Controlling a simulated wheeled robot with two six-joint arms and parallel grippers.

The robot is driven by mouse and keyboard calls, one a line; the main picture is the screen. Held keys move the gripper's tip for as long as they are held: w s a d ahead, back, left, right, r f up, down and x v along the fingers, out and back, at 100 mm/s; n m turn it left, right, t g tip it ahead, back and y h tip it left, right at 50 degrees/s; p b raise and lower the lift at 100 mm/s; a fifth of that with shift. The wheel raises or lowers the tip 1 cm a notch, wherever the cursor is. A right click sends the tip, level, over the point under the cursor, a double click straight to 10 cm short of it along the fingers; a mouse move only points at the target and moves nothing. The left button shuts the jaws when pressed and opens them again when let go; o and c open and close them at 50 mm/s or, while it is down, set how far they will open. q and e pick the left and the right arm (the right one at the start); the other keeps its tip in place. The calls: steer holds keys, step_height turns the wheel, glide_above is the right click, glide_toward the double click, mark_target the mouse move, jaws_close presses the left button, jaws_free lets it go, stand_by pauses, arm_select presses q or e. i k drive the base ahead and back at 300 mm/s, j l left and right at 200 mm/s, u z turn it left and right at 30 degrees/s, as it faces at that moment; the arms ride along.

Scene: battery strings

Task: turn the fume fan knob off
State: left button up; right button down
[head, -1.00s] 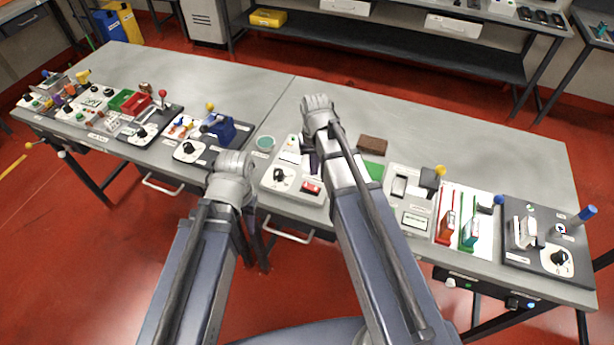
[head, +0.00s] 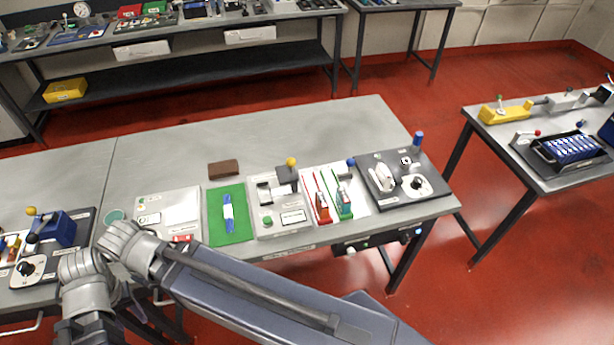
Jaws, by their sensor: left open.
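Two black rotary knobs on white dials show. One knob (head: 420,184) sits on the dark panel (head: 385,201) at the right end of the near bench. The other knob (head: 27,267) is on a dark panel at the far left. The labels are too small to read, so I cannot tell which is the fume fan knob. My left gripper (head: 125,283) is low at the left, largely hidden by my arm links, its jaws apart and far from the right-end knob. My right arm crosses from the lower right; its gripper is hidden.
The near bench (head: 270,130) holds a green mat (head: 230,235), a brown block (head: 223,168), and red and green holders (head: 330,200). A blue upright handle (head: 417,141) stands behind the right-end knob. Another table (head: 520,150) stands at the right, with open red floor between.

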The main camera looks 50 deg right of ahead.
mark_target(403, 239)
steer(key=l+z, duration=0.2)
steer(key=z, duration=1.95)
steer(key=i+l, duration=0.4)
steer(key=l+z, duration=0.1)
steer(key=z, duration=0.2)
steer(key=k+l+z, duration=0.4)
steer(key=k+l, duration=0.35)
